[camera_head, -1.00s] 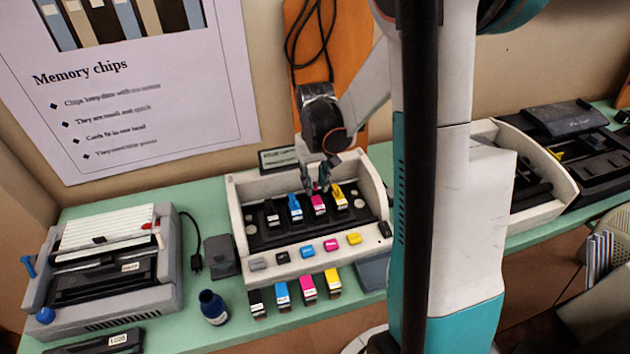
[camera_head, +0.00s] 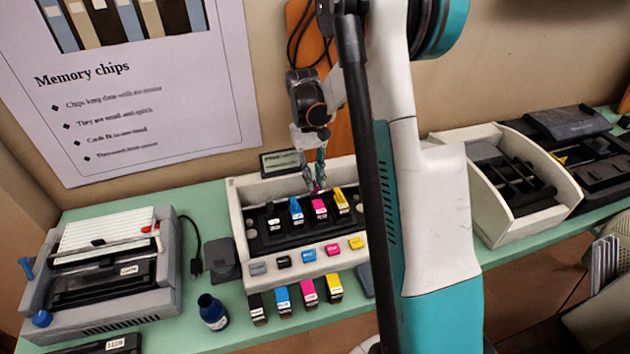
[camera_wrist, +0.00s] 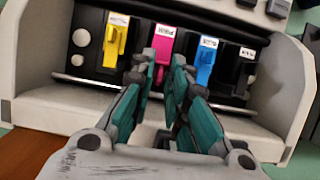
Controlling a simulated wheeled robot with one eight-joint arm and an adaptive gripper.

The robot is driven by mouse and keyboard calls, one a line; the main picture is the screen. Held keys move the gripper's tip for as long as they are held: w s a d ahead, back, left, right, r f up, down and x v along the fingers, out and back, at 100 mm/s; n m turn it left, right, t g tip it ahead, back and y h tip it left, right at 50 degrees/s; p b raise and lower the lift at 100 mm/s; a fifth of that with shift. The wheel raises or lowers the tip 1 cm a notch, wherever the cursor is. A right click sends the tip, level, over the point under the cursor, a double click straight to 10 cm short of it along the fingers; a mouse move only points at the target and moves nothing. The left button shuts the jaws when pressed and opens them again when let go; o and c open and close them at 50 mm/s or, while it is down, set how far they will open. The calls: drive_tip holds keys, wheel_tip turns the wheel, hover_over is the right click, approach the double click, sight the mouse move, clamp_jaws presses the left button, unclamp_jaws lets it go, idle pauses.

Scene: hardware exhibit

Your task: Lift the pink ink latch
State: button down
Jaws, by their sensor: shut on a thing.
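The pink ink latch (camera_head: 319,207) sits in a row of latches inside the white printer (camera_head: 239,222), between the blue latch (camera_head: 296,211) and the yellow latch (camera_head: 341,201). In the wrist view the pink latch (camera_wrist: 163,45) shows its label, and its lower tab reaches between my fingers. My gripper (camera_head: 316,187) comes down from above and behind the row. It is closed around the pink tab; the wrist view also shows the gripper (camera_wrist: 168,75) there. The exact contact is partly hidden by the fingertips.
The black latch (camera_head: 273,217) stands left of the blue one. Coloured buttons and several cartridges (camera_head: 308,292) lie in front. A dark blue bottle (camera_head: 212,311) and a grey machine (camera_head: 107,270) are at left. An open white-sided device (camera_head: 505,180) stands at right.

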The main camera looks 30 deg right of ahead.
drive_tip(key=c, duration=1.8)
unclamp_jaws()
drive_tip(key=v, duration=1.2)
drive_tip(key=shift+w, duration=0.1)
